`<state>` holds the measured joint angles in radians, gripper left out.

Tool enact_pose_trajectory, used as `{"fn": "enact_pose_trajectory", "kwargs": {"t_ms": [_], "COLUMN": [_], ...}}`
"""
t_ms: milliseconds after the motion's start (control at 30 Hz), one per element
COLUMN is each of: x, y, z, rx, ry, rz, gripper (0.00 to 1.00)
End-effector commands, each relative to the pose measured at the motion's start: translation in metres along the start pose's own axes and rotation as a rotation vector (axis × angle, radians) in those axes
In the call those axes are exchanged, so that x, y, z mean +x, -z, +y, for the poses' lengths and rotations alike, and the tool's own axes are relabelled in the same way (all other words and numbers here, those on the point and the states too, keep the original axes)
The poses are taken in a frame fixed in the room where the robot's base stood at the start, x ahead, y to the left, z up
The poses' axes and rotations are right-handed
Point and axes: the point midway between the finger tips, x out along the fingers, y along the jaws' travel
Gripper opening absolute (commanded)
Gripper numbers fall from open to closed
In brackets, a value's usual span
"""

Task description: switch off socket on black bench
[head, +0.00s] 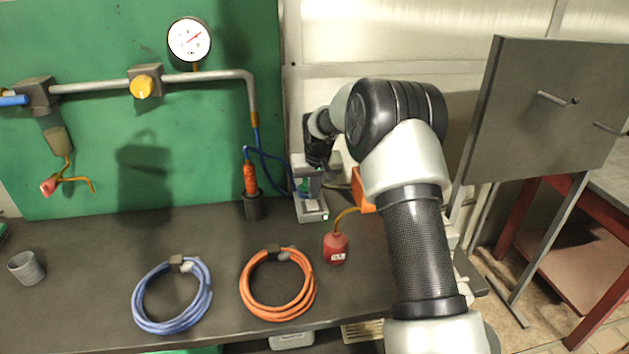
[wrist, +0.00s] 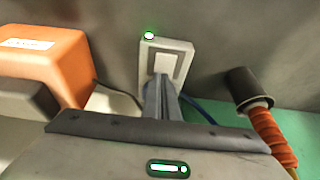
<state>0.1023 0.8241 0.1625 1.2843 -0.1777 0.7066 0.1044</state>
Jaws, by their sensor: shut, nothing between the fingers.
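The socket (head: 312,212) is a small pale box on the black bench (head: 100,250), with a lit green light at its corner. In the wrist view the socket (wrist: 184,47) shows its white frame, a pale rocker in the middle and the green light at the upper left. My gripper (wrist: 160,80) is shut and empty, its fingers together over the lower part of the socket's face. I cannot tell whether the fingertips touch the rocker. In the head view my gripper (head: 312,194) is just above the socket and hides part of it.
An orange-handled tool in a dark holder (head: 254,207) stands close left of the socket. An orange box (head: 360,190) is close right, partly behind my arm. A red oil can (head: 336,248), an orange hose coil (head: 278,308) and a blue coil (head: 172,318) lie nearer the front.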

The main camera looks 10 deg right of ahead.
Motion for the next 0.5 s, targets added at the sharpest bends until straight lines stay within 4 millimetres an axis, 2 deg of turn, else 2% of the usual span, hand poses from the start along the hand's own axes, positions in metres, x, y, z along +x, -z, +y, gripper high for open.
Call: {"fn": "enact_pose_trajectory", "kwargs": {"t_ms": [133,500], "x": [0.0075,0.0113], "y": [-0.0015,-0.0021], "z": [0.0001,-0.0001], "rx": [-0.001,0.000], "ry": [0.000,0.000], "rz": [0.001,0.000], "gripper": [0.00,0.00]}}
